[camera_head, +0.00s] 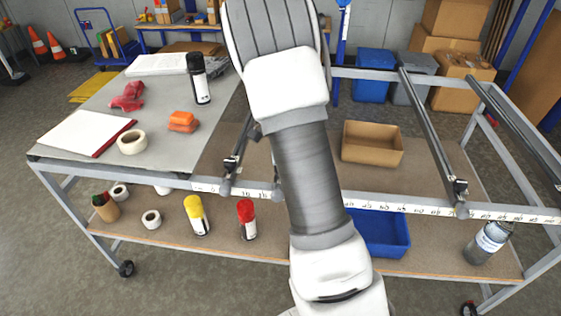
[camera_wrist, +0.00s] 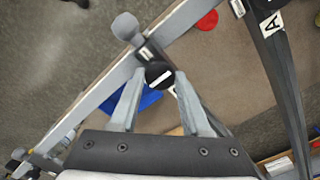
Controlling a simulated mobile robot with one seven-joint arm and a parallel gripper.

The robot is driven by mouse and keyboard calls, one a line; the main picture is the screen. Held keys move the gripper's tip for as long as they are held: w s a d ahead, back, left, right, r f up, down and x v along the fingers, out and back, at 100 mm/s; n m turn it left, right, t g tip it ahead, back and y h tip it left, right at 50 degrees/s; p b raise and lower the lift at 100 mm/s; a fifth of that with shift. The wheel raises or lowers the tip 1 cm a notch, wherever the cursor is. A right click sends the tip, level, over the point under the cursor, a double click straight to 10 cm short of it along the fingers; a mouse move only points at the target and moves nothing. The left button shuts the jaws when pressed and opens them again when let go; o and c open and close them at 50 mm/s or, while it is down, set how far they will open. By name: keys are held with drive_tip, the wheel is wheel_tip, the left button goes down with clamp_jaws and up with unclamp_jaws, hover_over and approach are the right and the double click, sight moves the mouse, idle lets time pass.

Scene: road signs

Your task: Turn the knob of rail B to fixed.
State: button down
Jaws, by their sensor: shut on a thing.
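In the wrist view my gripper (camera_wrist: 158,82) is shut on a round black knob (camera_wrist: 158,72) with a white line on its face. The knob is on a rail at the frame's front bar, whose length is mostly hidden behind my gripper. I take it for rail B, since the neighbouring rail (camera_wrist: 283,75) bears the letter A; no B is readable. A grey round-ended piece (camera_wrist: 126,27) juts out past the bar beside the knob. In the head view my arm covers the gripper and most of this rail. No fixed marking is readable.
In the head view rail A (camera_head: 240,155) stands left of my arm, and two more rails (camera_head: 430,130) (camera_head: 520,120) lie right. A scale strip (camera_head: 400,205) runs along the front bar. Below are a red-capped can (camera_head: 247,220) and blue bin (camera_head: 385,235); a cardboard box (camera_head: 372,145) stands behind.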

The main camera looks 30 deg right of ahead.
drive_tip(key=shift+c, duration=1.8)
unclamp_jaws()
wheel_tip(320, 180, up, 18)
drive_tip(key=shift+f+p, duration=0.25)
drive_tip(key=shift+p, duration=0.15)
drive_tip(key=s+a+r+n+t, duration=0.1)
drive_tip(key=s+a+r+n, duration=0.25)
drive_tip(key=s, duration=0.25)
drive_tip(key=s+a+r+n+t, duration=0.2)
drive_tip(key=s+a+r+n, duration=0.1)
drive_tip(key=s+a+n, duration=0.25)
drive_tip(key=s+a+f+n+t, duration=0.1)
drive_tip(key=s+a+n, duration=0.1)
drive_tip(key=s, duration=0.4)
drive_tip(key=s+a+n+t, duration=0.1)
drive_tip(key=s+a+n, duration=0.2)
drive_tip(key=s+n, duration=0.2)
drive_tip(key=shift+s+a+f+t, duration=0.15)
drive_tip(key=shift+s+f+t, duration=0.2)
drive_tip(key=shift+s, duration=0.7)
